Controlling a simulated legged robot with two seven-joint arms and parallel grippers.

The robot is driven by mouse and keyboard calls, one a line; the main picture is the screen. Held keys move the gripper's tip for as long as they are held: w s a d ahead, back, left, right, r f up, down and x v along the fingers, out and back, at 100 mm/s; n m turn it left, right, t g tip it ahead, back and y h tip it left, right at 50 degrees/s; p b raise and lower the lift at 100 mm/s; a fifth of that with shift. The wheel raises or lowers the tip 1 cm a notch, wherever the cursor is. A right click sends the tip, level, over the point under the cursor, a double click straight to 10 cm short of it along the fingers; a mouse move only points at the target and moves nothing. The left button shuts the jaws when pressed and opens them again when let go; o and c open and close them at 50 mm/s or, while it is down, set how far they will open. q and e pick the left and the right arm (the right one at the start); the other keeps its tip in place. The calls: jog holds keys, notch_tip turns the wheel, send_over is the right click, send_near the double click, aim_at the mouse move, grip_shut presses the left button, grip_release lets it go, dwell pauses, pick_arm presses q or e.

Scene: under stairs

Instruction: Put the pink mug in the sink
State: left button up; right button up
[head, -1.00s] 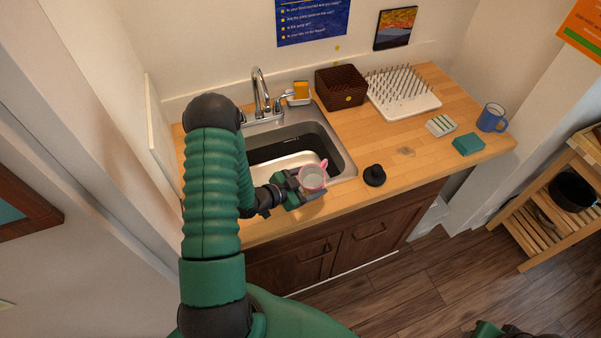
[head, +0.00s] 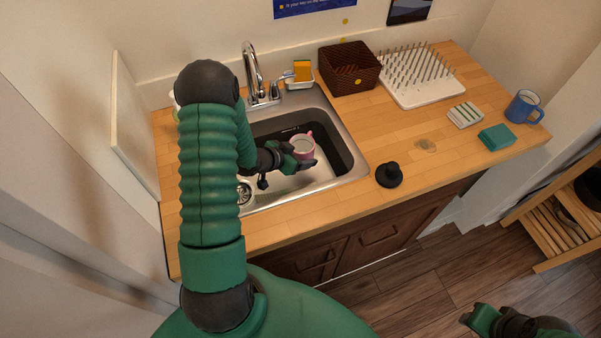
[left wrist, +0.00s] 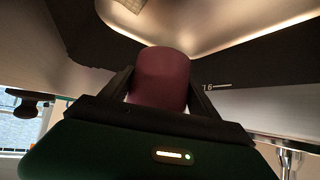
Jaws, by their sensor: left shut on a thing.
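The pink mug (head: 304,148) is held by my left gripper (head: 298,158), upright or nearly so, over the sink basin (head: 318,180). Its handle points up and away in the head view. In the left wrist view the mug (left wrist: 162,77) sits between the two fingers, with the basin around it. I cannot tell whether its base touches the basin floor. My arm hides the left part of the sink.
A faucet (head: 254,72) stands behind the sink, beside a sponge holder (head: 300,78). A black stopper (head: 389,174) lies on the counter right of the sink. A brown basket (head: 348,68), a drying rack (head: 420,85), a blue mug (head: 524,106) and a teal block (head: 496,137) are farther right.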

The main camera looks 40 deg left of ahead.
pick_arm(q)
jog(key=f, duration=0.7)
jog(key=shift+d+f, duration=0.2)
jog(key=shift+a+f, duration=0.25)
jog(key=shift+a, duration=0.1)
jog(key=o, duration=1.7)
jog(key=shift+d, duration=0.25)
jog(key=shift+d+r, duration=0.1)
jog(key=shift+r, duration=0.05)
jog(key=v, duration=0.6)
jog(key=shift+s+a+r, duration=0.2)
jog(key=shift+s, duration=0.1)
jog(key=shift+s+d+r, duration=0.15)
jog(key=shift+s+r, duration=0.1)
jog(key=shift+s, duration=0.05)
